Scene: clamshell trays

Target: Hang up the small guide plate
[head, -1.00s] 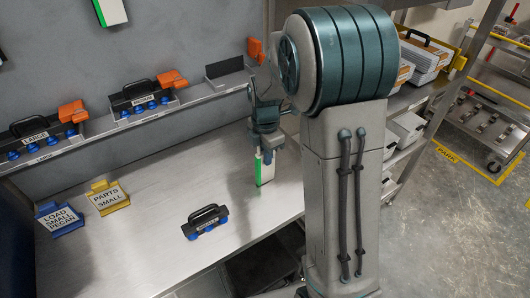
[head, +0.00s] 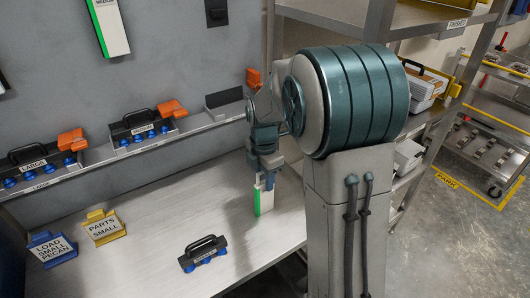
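A white guide plate (head: 267,201) with a green left edge hangs below my gripper (head: 266,180) in the head view. It is roughly upright, over the right part of the steel bench (head: 150,225). My gripper appears shut on its top end; the fingertips are small and partly hidden. I cannot read any label on this plate. A similar white and green plate (head: 110,28), marked as medium, hangs on the grey wall at upper left. A dark square fitting (head: 216,12) is on the wall to its right.
A black-handled tool (head: 203,252) with blue cups lies on the bench. Blue (head: 52,250) and yellow (head: 104,228) signs stand at left. A wall ledge (head: 100,154) holds the large tool (head: 40,164) and another tool (head: 140,130). Shelving (head: 405,160) stands at right.

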